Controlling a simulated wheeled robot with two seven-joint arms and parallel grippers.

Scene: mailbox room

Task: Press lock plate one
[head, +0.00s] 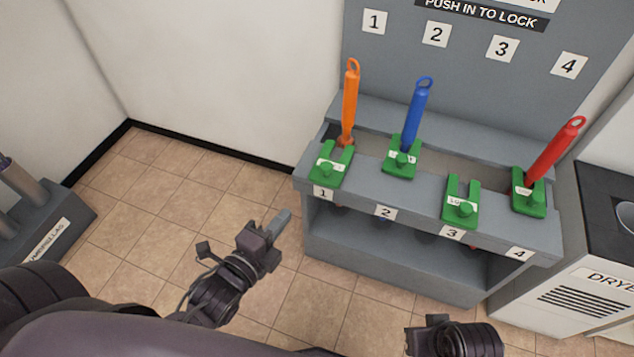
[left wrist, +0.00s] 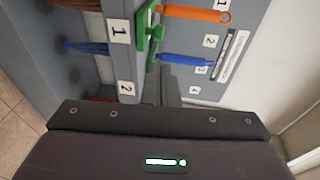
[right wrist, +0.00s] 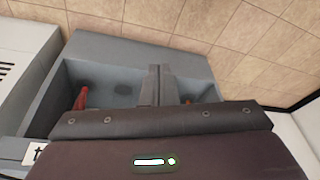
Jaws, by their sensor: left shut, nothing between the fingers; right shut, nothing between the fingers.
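Lock plate one (head: 331,165) is a green forked plate with a knob, at the front edge of the grey rack above label 1. The orange umbrella (head: 350,100) stands upright behind it. In the left wrist view a green plate (left wrist: 143,38) shows near label 1, beside the orange handle (left wrist: 195,14). My left gripper (head: 283,216) is shut and empty, left of the rack and apart from the plate. Its fingers (left wrist: 166,85) also show in the left wrist view. My right gripper (right wrist: 161,84) is shut and empty; its fingertips are unclear in the head view.
Plate two (head: 402,160) and plate four (head: 528,195) sit farther back, at the blue (head: 416,115) and red (head: 555,152) umbrellas. Plate three (head: 461,205) sits forward, with no handle above it. A dryer (head: 585,285) stands right.

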